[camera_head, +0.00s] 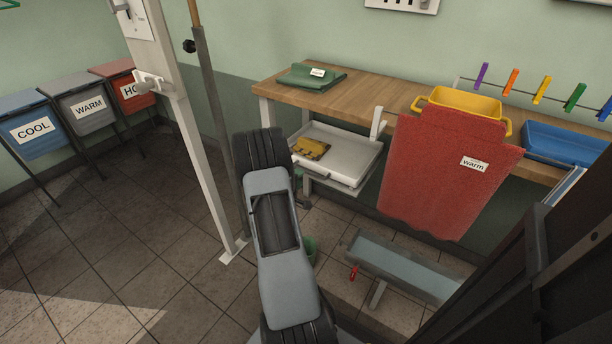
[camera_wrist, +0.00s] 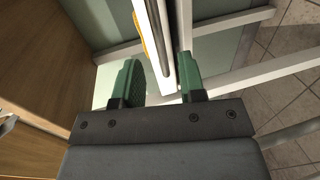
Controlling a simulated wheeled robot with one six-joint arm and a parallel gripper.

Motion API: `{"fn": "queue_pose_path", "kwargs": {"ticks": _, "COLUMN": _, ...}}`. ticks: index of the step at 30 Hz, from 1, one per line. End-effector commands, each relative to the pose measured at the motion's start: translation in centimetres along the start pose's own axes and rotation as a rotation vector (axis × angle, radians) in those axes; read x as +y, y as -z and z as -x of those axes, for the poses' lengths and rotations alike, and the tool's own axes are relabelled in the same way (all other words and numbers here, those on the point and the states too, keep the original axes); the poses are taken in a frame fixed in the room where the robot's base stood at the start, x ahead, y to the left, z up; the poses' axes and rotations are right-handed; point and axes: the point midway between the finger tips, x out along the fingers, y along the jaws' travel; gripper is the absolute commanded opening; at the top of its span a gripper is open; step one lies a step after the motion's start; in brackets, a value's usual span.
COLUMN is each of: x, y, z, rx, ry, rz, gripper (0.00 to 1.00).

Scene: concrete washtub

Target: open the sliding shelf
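The sliding shelf (camera_head: 355,163) is a white tray under the wooden table, partly covered on its left by my arm in the head view. A yellow item (camera_head: 311,148) lies in it. In the wrist view, my gripper's (camera_wrist: 158,85) two green fingers stand apart, one on each side of a white edge with a dark strip (camera_wrist: 160,45). This edge looks like the shelf's front. I cannot tell whether either finger touches it. In the head view my fingers are mostly hidden behind my arm.
The wooden table (camera_head: 381,105) carries a folded green cloth (camera_head: 311,77), a yellow basin (camera_head: 459,101) and a blue tray (camera_head: 562,144). A red towel (camera_head: 445,180) labelled warm hangs at its front. A trough (camera_head: 402,268) stands below. A white post (camera_head: 195,150) rises left of my arm.

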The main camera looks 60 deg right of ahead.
Motion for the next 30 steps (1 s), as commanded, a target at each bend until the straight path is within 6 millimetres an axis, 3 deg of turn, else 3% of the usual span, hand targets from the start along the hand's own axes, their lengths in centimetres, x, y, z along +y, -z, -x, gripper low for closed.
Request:
{"fn": "queue_pose_path", "kwargs": {"ticks": 6, "x": -0.1, "y": -0.1, "z": -3.6, "rx": -0.003, "ry": -0.001, "rz": -0.001, "gripper": 0.37}}
{"fn": "queue_pose_path", "kwargs": {"ticks": 12, "x": -0.1, "y": 0.0, "z": -5.4, "rx": -0.001, "ry": 0.0, "rz": 0.0, "gripper": 0.37}}
{"fn": "queue_pose_path", "kwargs": {"ticks": 25, "x": 0.0, "y": 0.0, "z": -6.0, "rx": 0.0, "ry": 0.0, "rz": 0.0, "gripper": 0.37}}
{"fn": "queue_pose_path", "kwargs": {"ticks": 30, "x": 0.0, "y": 0.0, "z": -6.0, "rx": 0.0, "ry": 0.0, "rz": 0.0, "gripper": 0.22}}
